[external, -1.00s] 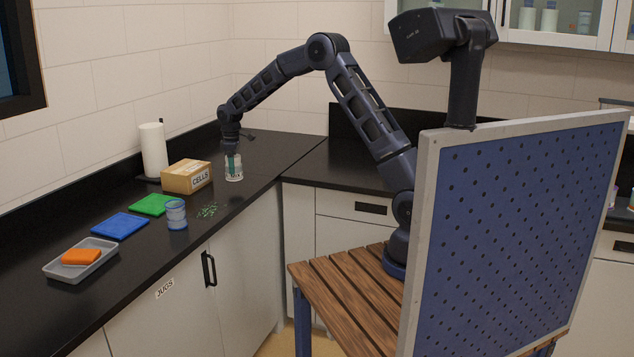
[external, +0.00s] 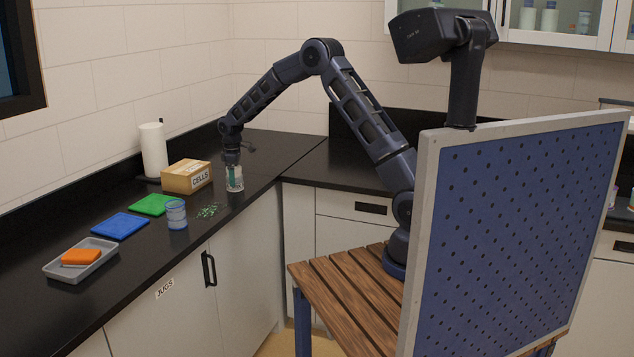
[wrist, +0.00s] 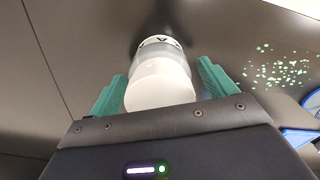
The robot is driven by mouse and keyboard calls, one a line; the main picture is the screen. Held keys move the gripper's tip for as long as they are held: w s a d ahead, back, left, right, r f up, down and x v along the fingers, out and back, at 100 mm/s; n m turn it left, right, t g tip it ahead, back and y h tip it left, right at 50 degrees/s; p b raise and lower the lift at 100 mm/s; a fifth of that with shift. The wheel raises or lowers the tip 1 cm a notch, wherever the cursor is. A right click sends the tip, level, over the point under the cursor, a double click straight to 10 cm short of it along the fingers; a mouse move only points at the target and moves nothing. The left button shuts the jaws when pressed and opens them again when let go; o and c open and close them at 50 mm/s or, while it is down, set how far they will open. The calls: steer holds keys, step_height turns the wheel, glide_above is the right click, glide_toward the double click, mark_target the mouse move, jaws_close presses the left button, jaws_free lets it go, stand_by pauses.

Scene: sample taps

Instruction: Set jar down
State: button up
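A clear jar with a white lid (external: 236,183) stands upright at the counter's front edge area, right of the cardboard box. It also shows in the wrist view (wrist: 160,88), lid nearest the camera, with dark marks near its base. My gripper (external: 233,166) points down over the jar. In the wrist view its two green fingers (wrist: 162,72) stand on either side of the jar, with a narrow gap on each side, so it looks open around it. The jar's base seems to meet the dark counter (external: 270,150).
A box marked CELLS (external: 187,177) stands left of the jar. Green specks (external: 211,211) lie in front, beside a blue-banded jar (external: 177,215). Green (external: 152,205) and blue (external: 120,226) mats, a grey tray (external: 62,271) and a paper roll (external: 153,150) are further left.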

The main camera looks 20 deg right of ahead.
step_height(320, 180, up, 12)
steer(key=shift+r, duration=0.15)
steer(key=shift+d+r, duration=0.25)
steer(key=s+d+r+m+t, duration=0.1)
steer(key=s+d+r+m, duration=0.1)
steer(key=s+d+r, duration=0.5)
steer(key=s+d+r+m+t, duration=0.1)
steer(key=s+d+r+m, duration=0.25)
steer(key=s+d, duration=0.45)
steer(key=s+d+r+m, duration=0.1)
steer(key=s+d+r, duration=0.3)
steer(key=d+r, duration=0.45)
steer(key=s+d+f+m+t, duration=0.1)
steer(key=s+d+f+m, duration=0.1)
steer(key=s+d, duration=0.3)
steer(key=s+d+f+m, duration=0.2)
steer(key=s+d, duration=0.3)
steer(key=s, duration=0.6)
steer(key=s+d+f+m+t, duration=0.1)
steer(key=s+d+m, duration=0.2)
steer(key=s, duration=0.6)
steer(key=shift+d+f+t, duration=0.3)
steer(key=shift+d+f, duration=0.1)
steer(key=shift+d, duration=0.7)
